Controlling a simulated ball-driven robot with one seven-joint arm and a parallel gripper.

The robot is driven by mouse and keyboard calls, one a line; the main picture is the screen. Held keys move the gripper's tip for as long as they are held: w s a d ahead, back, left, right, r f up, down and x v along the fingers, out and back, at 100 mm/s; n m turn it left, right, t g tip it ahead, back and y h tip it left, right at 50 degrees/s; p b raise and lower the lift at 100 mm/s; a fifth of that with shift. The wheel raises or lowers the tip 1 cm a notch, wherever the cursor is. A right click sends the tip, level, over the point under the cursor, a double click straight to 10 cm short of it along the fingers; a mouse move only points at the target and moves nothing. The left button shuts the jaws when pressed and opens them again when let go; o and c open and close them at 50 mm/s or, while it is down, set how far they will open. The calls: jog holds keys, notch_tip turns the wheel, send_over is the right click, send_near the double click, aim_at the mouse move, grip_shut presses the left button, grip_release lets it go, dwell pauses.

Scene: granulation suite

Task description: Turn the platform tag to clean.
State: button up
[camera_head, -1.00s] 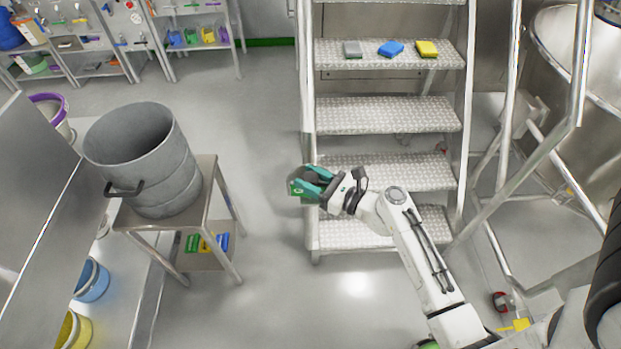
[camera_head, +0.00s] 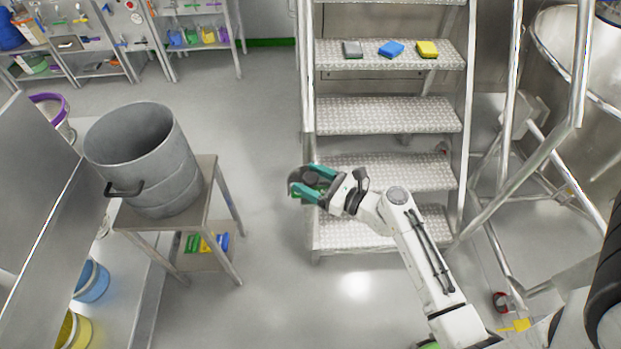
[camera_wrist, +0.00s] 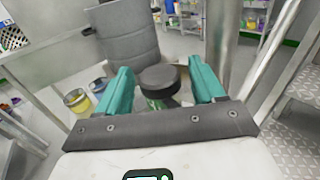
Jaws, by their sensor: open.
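A dark round knob-like piece with a green part, which looks like the platform tag (camera_head: 312,178), is at the left rail of the steel steps. In the wrist view the tag's dark round top (camera_wrist: 160,79) sits between my fingers, with the green part below it. My gripper (camera_head: 304,184) has teal fingers spread on either side of it, with gaps visible in the wrist view (camera_wrist: 163,85). Any wording on the tag is too small to read, and part of it is hidden by the fingers.
Steel steps (camera_head: 388,115) with grey, blue and yellow blocks on an upper tread stand behind my arm. A large grey pot (camera_head: 150,165) stands on a small steel table at left. Floor between table and steps is clear.

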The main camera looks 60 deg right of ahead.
jog(key=s+b, duration=0.1)
jog(key=s, duration=0.9)
jog(key=shift+s+d, duration=0.3)
jog(key=shift+d, duration=0.1)
jog(key=s+a+f+n+g+y, duration=0.1)
jog(key=a+f+n+g+y, duration=0.3)
jog(key=a+n, duration=0.45)
jog(key=s+a+f+n+g+y, duration=0.1)
jog(key=a+f+n+g, duration=0.35)
jog(key=n, duration=0.75)
jog(key=s+r+n+g+h, duration=0.2)
jog(key=s+n+g+h, duration=0.1)
jog(key=n, duration=0.4)
jog(key=s+a+r+n+g+h, duration=0.1)
jog(key=s+n+g+h, duration=0.2)
jog(key=n, duration=0.4)
jog(key=shift+s+r+g, duration=0.4)
jog(key=shift+s+g, duration=0.2)
jog(key=shift+g, duration=0.65)
jog(key=shift+a+n, duration=0.1)
jog(key=shift+n, duration=0.15)
